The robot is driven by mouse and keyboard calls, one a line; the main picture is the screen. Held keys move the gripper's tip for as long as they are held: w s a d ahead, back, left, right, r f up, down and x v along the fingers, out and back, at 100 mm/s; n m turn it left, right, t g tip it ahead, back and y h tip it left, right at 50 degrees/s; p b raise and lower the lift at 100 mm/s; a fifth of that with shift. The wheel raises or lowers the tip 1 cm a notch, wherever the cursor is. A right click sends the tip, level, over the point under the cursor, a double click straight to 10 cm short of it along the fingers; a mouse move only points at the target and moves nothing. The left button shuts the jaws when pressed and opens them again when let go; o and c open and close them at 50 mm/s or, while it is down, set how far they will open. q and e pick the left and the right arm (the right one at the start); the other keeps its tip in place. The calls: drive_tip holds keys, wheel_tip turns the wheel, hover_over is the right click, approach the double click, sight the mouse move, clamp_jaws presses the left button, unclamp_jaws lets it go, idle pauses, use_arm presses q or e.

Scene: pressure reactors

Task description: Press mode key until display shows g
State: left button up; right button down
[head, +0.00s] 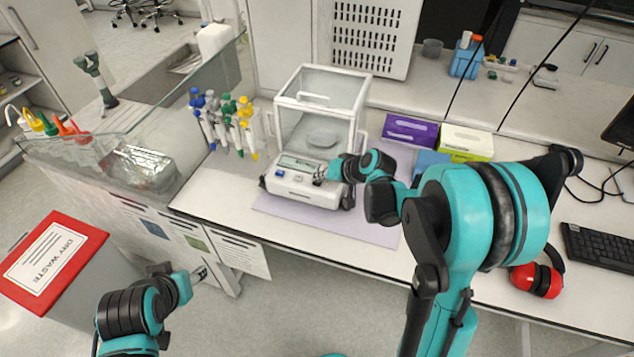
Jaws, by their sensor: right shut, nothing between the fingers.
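The analytical balance (296,188) stands on the bench with its clear glass draft shield (318,95) closed in around a round pan (321,138). Its display (300,164) is on the front panel; the characters are too small to read. A blue key (280,173) shows at the left below the display. My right gripper (318,181) is shut and empty, its tips at the right part of the front panel. It hides the keys there, and I cannot tell whether it touches one. My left gripper (203,273) hangs low in front of the bench, away from the balance; its jaws are unclear.
A pipette rack (229,125) stands left of the balance. Purple (410,130) and yellow-green (466,143) boxes stand behind my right arm. Red ear muffs (537,280) and a keyboard (605,248) lie at the right. A red-lidded waste bin (52,262) is at the left.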

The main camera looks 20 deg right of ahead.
sight(319, 183)
drive_tip(key=shift+f, duration=0.2)
drive_tip(key=shift+r, duration=0.1)
drive_tip(key=shift+r+p, duration=0.5)
drive_tip(key=shift+r, duration=0.3)
drive_tip(key=shift+r, duration=0.1)
wheel_tip(319, 183, up, 5)
drive_tip(key=p, duration=0.3)
drive_tip(key=shift+p, duration=0.4)
idle(0.5)
